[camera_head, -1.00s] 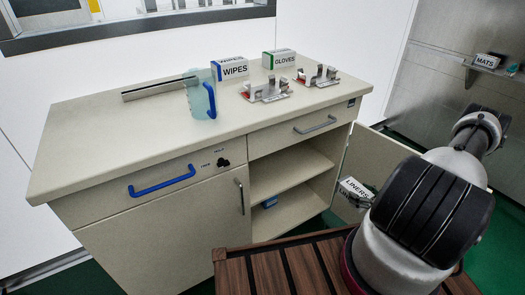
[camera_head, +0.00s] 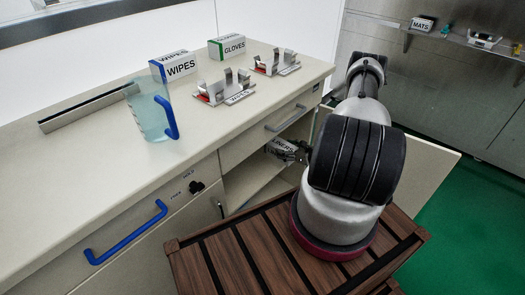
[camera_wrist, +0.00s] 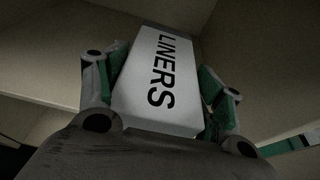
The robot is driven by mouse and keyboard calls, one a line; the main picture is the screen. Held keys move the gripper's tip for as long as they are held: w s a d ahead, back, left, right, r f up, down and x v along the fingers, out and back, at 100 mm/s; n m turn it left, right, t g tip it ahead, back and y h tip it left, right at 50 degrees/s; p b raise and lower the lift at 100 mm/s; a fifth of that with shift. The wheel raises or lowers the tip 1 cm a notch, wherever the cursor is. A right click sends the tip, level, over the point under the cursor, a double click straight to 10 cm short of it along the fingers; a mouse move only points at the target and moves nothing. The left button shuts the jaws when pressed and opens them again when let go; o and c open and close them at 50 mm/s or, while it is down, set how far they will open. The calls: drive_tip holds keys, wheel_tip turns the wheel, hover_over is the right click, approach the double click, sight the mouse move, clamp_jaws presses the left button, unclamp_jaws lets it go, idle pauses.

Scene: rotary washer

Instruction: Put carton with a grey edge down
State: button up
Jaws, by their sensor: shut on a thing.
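The white carton lettered LINERS (camera_head: 282,147) is in the open bay of the cabinet, below the right drawer. My gripper (camera_head: 292,151) is shut on the carton, with a green-padded finger on each side in the wrist view (camera_wrist: 163,70). The cabinet shelf (camera_head: 245,182) shows below and left of the carton. I cannot tell whether the carton touches the shelf, as its underside is hidden.
The WIPES carton (camera_head: 175,66) and GLOVES carton (camera_head: 227,46) stand on the worktop (camera_head: 85,165), with metal holders (camera_head: 223,88) and a blue-handled jug (camera_head: 148,112). The open door (camera_head: 430,155) is right of my arm. A MATS carton (camera_head: 422,23) sits on the wall shelf.

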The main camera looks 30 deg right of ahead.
sight(269, 143)
drive_tip(key=w+a, duration=0.1)
drive_tip(key=w, duration=0.2)
drive_tip(key=w+a, duration=0.1)
drive_tip(key=w, duration=0.2)
drive_tip(key=w+a, duration=0.1)
drive_tip(key=w, duration=0.3)
drive_tip(key=shift+a, duration=0.35)
wheel_tip(269, 143, down, 2)
drive_tip(key=shift+f, duration=0.2)
wheel_tip(269, 143, down, 4)
drive_tip(key=shift+r, duration=0.1)
drive_tip(key=shift+w+f, duration=0.25)
drive_tip(key=shift+f, duration=0.15)
drive_tip(key=shift+f, duration=0.1)
drive_tip(key=o, duration=1.4)
drive_tip(key=shift+o, duration=0.2)
